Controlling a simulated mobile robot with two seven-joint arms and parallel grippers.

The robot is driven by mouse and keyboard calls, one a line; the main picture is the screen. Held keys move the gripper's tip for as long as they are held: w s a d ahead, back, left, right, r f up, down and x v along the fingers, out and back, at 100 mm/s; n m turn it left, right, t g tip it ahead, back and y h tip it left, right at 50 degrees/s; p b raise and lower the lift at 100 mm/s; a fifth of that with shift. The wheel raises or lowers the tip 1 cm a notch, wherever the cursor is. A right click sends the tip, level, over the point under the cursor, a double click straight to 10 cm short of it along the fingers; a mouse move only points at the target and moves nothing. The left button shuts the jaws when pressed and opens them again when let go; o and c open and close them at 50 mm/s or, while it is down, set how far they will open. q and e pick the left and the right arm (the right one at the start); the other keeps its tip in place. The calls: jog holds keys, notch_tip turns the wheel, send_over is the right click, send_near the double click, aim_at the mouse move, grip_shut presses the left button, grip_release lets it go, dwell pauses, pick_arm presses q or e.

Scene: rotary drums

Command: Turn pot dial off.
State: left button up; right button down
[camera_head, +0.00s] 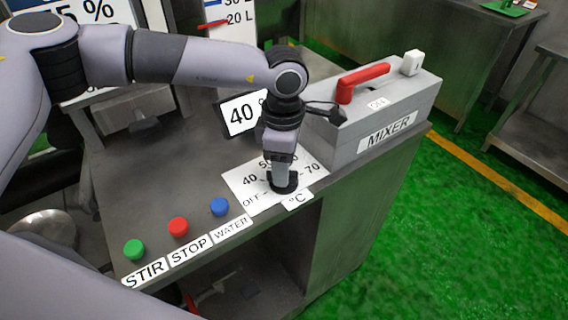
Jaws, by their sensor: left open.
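The black pot dial (277,188) sits on a white scale plate (240,184) on the grey counter. The plate reads OFF, 40, 50 and 70, with a °C label at its front. My left gripper (281,178) points down right over the dial, its fingers open and at the dial. The fingers hide much of the dial, so I cannot tell where it points or whether they touch it. My right gripper is not in view.
Green (133,249), red (178,226) and blue (219,206) buttons stand left of the dial, labelled STIR, STOP and WATER. A grey MIXER box (350,143) with a red lever (362,80) stands to the right. A 40 sign (241,115) stands behind.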

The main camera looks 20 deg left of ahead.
pick_arm(q)
jog(key=shift+f, duration=0.55)
grip_shut()
jog(key=shift+f+n+b, duration=0.15)
jog(key=shift+n+b, duration=0.55)
jog(key=n+b, duration=0.2)
jog(key=n, duration=0.1)
jog(key=shift+n+b, duration=1.6)
jog(key=shift+n, duration=0.7)
jog(key=shift+r, duration=0.2)
